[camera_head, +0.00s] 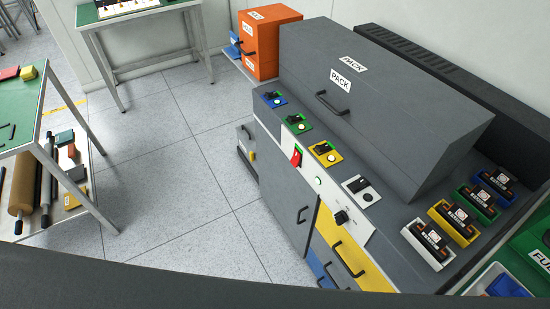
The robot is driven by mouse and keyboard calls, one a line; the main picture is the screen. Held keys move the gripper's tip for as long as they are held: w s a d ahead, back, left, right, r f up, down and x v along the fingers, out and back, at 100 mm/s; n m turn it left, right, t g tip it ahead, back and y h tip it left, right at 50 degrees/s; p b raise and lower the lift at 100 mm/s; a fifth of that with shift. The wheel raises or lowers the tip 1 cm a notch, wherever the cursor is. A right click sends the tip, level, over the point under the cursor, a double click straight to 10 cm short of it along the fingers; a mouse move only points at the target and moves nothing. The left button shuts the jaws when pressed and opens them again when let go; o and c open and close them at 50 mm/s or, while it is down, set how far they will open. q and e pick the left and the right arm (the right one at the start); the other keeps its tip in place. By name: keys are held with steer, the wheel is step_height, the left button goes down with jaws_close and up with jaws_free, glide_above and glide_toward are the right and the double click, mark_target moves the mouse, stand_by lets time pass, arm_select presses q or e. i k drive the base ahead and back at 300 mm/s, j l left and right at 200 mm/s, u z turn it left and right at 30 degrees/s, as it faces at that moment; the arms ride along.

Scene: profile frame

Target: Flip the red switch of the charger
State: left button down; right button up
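The charger is a grey console with a sloped front panel (330,213). Its red switch (296,157) sits on a white plate at the panel's left part, with a small green light (318,181) to its right and a black knob (341,217) further right. Which way the red switch is tipped is hard to tell. Neither of my grippers is in view.
A large grey lid marked PACK (390,105) stands behind the panel. Battery packs in colored holders (430,243) are at the right. An orange box (267,40) is at the back. A green-topped table (30,115) is at the left. The tiled floor (180,160) between is clear.

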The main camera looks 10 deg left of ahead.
mark_target(296, 159)
steer(key=i+j+z, duration=0.15)
steer(key=j, duration=0.3)
steer(key=i+j+z, duration=0.2)
steer(key=j, duration=0.3)
steer(key=j+z, duration=0.15)
steer(key=j, duration=0.35)
steer(key=i+j+z, duration=0.15)
steer(key=j, duration=0.35)
